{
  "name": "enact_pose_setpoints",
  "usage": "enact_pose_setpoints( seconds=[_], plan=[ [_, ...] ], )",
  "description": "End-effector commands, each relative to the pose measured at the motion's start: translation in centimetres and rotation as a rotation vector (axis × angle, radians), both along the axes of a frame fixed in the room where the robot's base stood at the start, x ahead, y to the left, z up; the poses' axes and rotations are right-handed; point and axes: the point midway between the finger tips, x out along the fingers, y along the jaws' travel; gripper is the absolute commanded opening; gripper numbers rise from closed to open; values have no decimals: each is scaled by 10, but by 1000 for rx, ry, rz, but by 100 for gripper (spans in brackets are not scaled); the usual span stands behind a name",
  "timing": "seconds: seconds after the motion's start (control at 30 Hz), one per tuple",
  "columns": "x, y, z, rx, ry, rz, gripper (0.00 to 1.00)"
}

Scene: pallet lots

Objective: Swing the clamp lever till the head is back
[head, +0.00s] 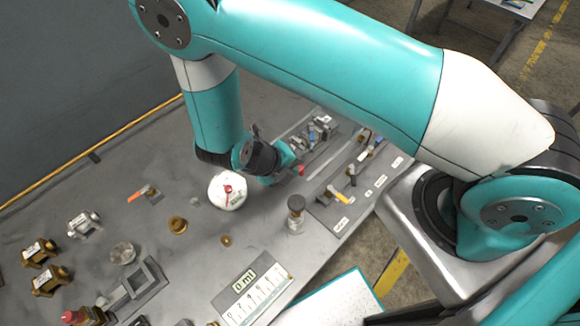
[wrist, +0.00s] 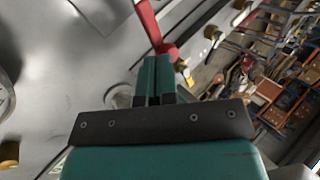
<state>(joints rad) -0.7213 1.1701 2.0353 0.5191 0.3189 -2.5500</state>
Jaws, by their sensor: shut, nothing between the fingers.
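My gripper (wrist: 158,65) is shut and empty, its two teal fingers together. In the wrist view a red lever (wrist: 150,25) lies right at the fingertips; I cannot tell whether they touch it. In the head view my gripper (head: 290,168) is low over the grey bench, and a small red part (head: 301,171) shows beside its tips. The clamp's body and head are mostly hidden by my arm and gripper, so I cannot tell how its head stands.
A round white dial with a red needle (head: 227,190) is close to the left of my gripper. A dark-capped jar (head: 296,214) stands in front. A labelled board with a yellow-handled clamp (head: 341,195) is at the right. Several brass fittings lie at the left.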

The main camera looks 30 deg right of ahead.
Motion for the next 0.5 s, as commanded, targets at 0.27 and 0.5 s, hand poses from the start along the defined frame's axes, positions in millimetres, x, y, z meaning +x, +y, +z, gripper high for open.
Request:
enact_pose_setpoints(
  seconds=[0.27, 0.5],
  plan=[
    [0, -17, -3, -2, 2, -3, 0],
    [-1, -18, -4, -4, 4, -6, 0]
  ],
)
